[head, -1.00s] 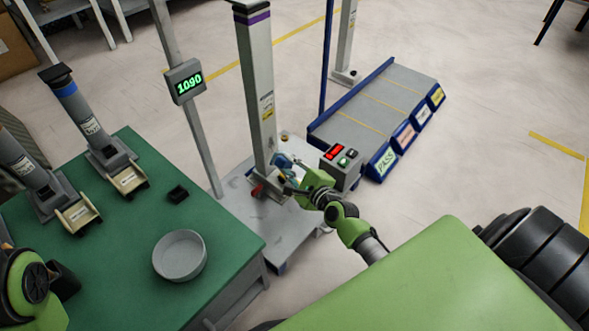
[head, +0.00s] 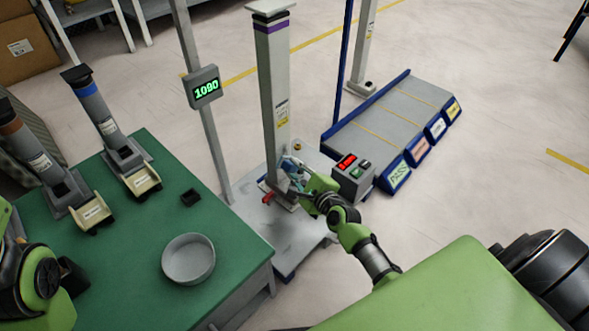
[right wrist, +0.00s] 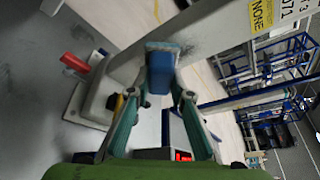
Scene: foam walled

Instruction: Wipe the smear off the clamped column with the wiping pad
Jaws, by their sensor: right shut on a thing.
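The clamped column (head: 273,90) is a tall grey post with a purple band near its top, standing upright on a grey platform. In the right wrist view the column (right wrist: 215,25) carries a dark smear (right wrist: 205,47) beside the pad. My right gripper (head: 296,172) is at the column's lower part. In the right wrist view my right gripper (right wrist: 160,88) is shut on the blue wiping pad (right wrist: 159,73), whose pale face is at or against the column; contact is hard to tell. My left gripper is not clearly visible; only part of my left arm shows at the lower left.
A control box (head: 353,175) stands right of the column. Sloped lanes (head: 390,120) lie beyond it. A red clamp handle (right wrist: 74,62) is near the base.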

